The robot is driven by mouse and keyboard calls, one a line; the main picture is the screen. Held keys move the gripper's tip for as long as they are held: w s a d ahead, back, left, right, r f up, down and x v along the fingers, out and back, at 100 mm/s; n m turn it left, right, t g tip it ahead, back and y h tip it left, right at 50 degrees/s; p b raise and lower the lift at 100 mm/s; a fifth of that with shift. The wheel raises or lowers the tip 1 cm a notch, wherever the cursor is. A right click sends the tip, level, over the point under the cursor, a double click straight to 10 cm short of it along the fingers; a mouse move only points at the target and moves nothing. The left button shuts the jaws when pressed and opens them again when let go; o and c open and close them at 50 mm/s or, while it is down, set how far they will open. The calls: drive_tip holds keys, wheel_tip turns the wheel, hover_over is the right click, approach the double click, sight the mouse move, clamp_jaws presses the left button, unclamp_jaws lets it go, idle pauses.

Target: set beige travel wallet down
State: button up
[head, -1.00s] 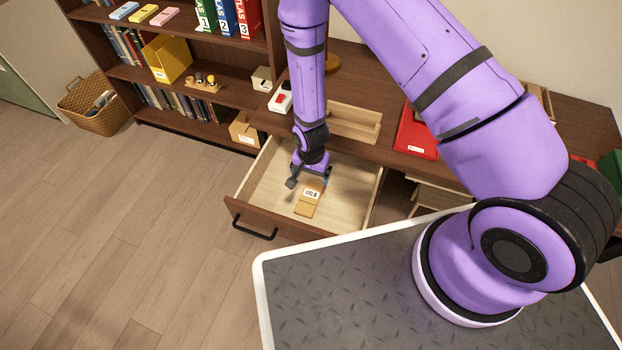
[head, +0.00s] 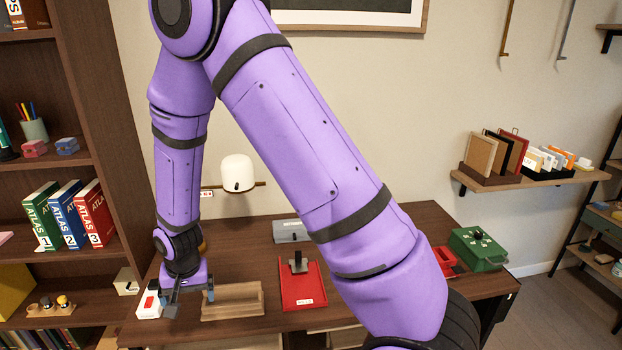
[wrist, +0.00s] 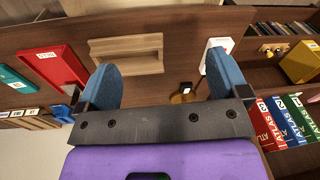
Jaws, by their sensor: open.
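My gripper (head: 190,300) is above the left part of the desk (head: 375,250), between a white box with a red top and the wooden tray. In the wrist view its two blue fingers (wrist: 160,80) are wide apart with nothing between them. The beige travel wallet is not seen in either view now. The drawer's inside is out of view too.
A bookshelf (head: 110,140) rises at the left.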

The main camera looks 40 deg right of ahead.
drive_tip(key=s+d+r+n+t, duration=0.1)
drive_tip(key=s+d+r, duration=0.15)
drive_tip(key=r, duration=0.55)
drive_tip(key=s+d+r+n, duration=0.1)
drive_tip(key=s+d+r, duration=0.15)
drive_tip(key=r, duration=0.55)
drive_tip(key=s+d+r+t, duration=0.1)
drive_tip(key=s+d+r, duration=0.15)
drive_tip(key=r, duration=0.45)
drive_tip(key=s+d+r+n+t, duration=0.1)
drive_tip(key=s+d+r, duration=0.2)
drive_tip(key=s+r, duration=0.3)
drive_tip(key=s+d+r+n+t, duration=0.1)
drive_tip(key=s+d+r, duration=0.3)
drive_tip(key=s, duration=0.8)
wheel_tip(320, 180, up, 2)
drive_tip(key=shift+s+r+n+h, duration=0.1)
drive_tip(key=shift+s+n+h, duration=0.05)
drive_tip(key=shift+n+h, duration=0.2)
drive_tip(key=shift+d, duration=0.1)
drive_tip(key=shift+c, duration=0.4)
